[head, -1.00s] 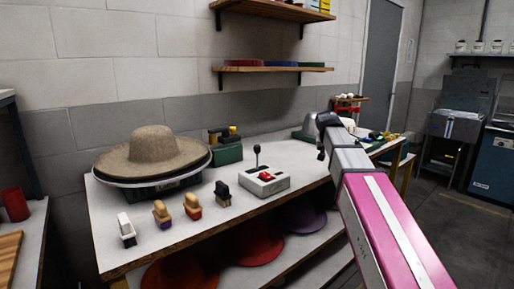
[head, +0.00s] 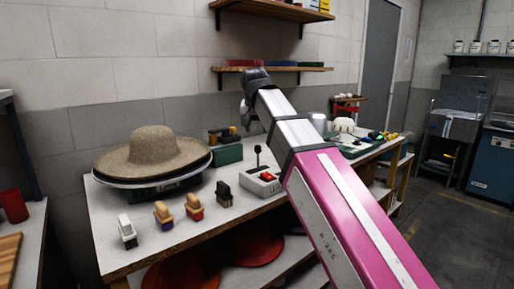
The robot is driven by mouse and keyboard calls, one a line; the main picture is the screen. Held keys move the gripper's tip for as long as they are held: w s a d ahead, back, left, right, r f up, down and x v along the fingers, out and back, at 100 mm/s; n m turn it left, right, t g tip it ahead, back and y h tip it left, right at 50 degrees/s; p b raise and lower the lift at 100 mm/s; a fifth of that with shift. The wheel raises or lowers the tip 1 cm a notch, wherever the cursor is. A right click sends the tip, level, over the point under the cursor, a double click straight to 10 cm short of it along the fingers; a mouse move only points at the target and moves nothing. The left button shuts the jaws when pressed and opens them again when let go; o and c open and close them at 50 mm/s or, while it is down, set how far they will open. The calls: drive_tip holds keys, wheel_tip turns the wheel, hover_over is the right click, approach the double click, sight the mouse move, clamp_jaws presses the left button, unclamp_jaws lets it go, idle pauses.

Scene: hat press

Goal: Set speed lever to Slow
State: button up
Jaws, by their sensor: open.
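The speed lever (head: 257,157) is a thin stalk with a black knob. It stands about upright at the back left of a pale grey control box (head: 256,187) on the workbench. A red switch (head: 266,175) sits on the box top. Any speed markings are too small to read. My gripper (head: 246,110) is at the end of my raised pink and grey arm, seen mostly from behind, above and behind the box in the picture. It is open and apart from the lever; its fingertips are hard to make out. My arm covers the box's right edge.
A straw hat (head: 152,150) rests on a round press at the left of the workbench (head: 190,228). Several brushes, one of them black (head: 223,194), stand along the front. A green box (head: 228,153) is behind the lever. Wall shelves (head: 290,68) hang above.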

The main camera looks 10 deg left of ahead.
sight(258, 146)
drive_tip(key=x, duration=0.9)
drive_tip(key=shift+w+f, duration=0.15)
drive_tip(key=shift+f, duration=0.15)
clamp_jaws()
